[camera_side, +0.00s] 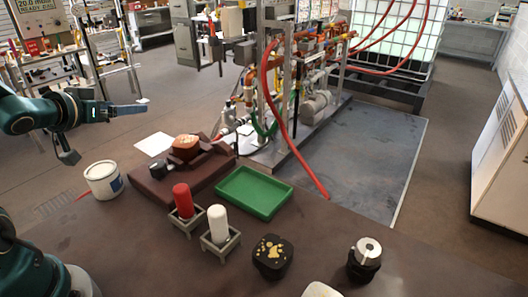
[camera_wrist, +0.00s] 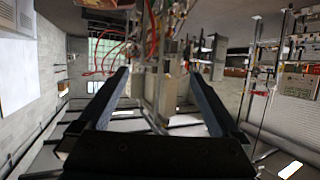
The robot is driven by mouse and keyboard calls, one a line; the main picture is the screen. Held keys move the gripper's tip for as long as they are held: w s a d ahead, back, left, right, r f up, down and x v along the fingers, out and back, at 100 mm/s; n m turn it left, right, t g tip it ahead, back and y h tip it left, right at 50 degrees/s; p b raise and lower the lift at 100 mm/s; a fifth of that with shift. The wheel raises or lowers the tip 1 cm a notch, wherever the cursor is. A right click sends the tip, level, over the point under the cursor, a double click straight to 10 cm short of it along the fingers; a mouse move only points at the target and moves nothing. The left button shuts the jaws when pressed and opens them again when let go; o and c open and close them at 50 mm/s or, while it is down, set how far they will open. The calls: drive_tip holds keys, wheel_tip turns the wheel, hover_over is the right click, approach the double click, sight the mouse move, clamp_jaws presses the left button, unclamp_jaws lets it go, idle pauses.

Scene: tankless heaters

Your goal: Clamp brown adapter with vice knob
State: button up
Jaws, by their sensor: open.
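The brown adapter (camera_side: 186,151), a rounded block with a lighter, mottled top, sits in the dark reddish-brown vice (camera_side: 151,189) on the table in the side view. A small dark cylinder that looks like the vice knob (camera_side: 157,169) is at the vice's left side. I cannot tell whether the jaws touch the adapter. My gripper (camera_side: 136,107) is up at the left, above and apart from the vice, pointing right. The wrist view shows my gripper (camera_wrist: 159,78) with its fingers wide apart and nothing between them. Neither vice nor adapter can be made out there.
A white can (camera_side: 103,181) stands left of the vice. Red (camera_side: 183,200) and white (camera_side: 218,223) cylinders in grey stands and a green tray (camera_side: 254,193) lie in front and right. A black block (camera_side: 272,257) and black-silver part (camera_side: 366,258) are nearer. Hose-laden equipment stands behind.

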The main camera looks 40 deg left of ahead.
drive_tip(key=c, duration=0.5)
drive_tip(key=s+a+f+n+g+y, duration=0.2)
drive_tip(key=s+a+n+g, duration=0.1)
drive_tip(key=a+n+g, duration=0.2)
drive_tip(key=shift+s+a+f+n+g+y, duration=0.3)
drive_tip(key=shift+s+a+n+y, duration=0.1)
drive_tip(key=shift+a+n, duration=0.75)
drive_tip(key=n+g+h, duration=0.7)
drive_tip(key=n+h, duration=0.1)
drive_tip(key=n, duration=0.2)
hover_over(156, 164)
drive_tip(key=shift+m, duration=0.25)
wheel_tip(156, 164, down, 4)
drive_tip(key=shift+a+f, duration=0.15)
drive_tip(key=shift+f, duration=0.05)
drive_tip(key=shift+w+d+f, duration=0.1)
drive_tip(key=shift+d+f, duration=0.1)
drive_tip(key=shift+f, duration=2.45)
clamp_jaws()
